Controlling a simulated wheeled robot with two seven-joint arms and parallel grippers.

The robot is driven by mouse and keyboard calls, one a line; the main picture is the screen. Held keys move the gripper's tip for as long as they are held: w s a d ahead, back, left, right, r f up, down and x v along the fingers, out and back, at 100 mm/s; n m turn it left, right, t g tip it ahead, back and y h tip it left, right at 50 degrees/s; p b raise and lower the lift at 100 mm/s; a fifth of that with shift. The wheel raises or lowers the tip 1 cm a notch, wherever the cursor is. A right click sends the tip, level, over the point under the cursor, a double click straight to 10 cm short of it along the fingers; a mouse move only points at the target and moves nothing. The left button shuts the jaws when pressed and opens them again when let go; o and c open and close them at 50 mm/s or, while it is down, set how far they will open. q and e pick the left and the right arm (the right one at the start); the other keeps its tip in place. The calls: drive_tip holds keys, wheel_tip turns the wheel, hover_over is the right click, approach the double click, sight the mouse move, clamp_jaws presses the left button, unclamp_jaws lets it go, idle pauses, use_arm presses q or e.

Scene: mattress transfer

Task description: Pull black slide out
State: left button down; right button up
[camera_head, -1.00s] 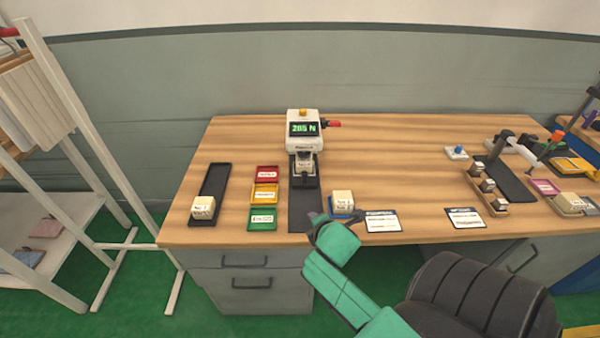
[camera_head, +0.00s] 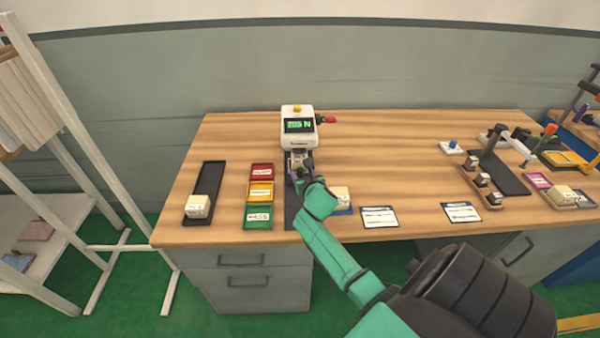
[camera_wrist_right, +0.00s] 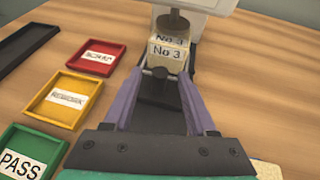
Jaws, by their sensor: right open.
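The white testing machine (camera_head: 298,138) stands at the back of the desk with a lit green readout. A pale block marked No 3 (camera_wrist_right: 168,52) sits at the slide, under the machine's dark plunger (camera_wrist_right: 174,22). My left gripper is out of view.
Red (camera_head: 262,170), yellow (camera_head: 260,192) and green (camera_head: 248,224) trays lie left of the slide. A black tray with a pale block (camera_head: 198,206) is further left. Another pale block (camera_head: 341,197) stands close right of my gripper. White cards (camera_head: 380,217) lie right of it.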

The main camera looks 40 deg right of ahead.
drive_tip(key=shift+x, duration=1.45)
clamp_jaws()
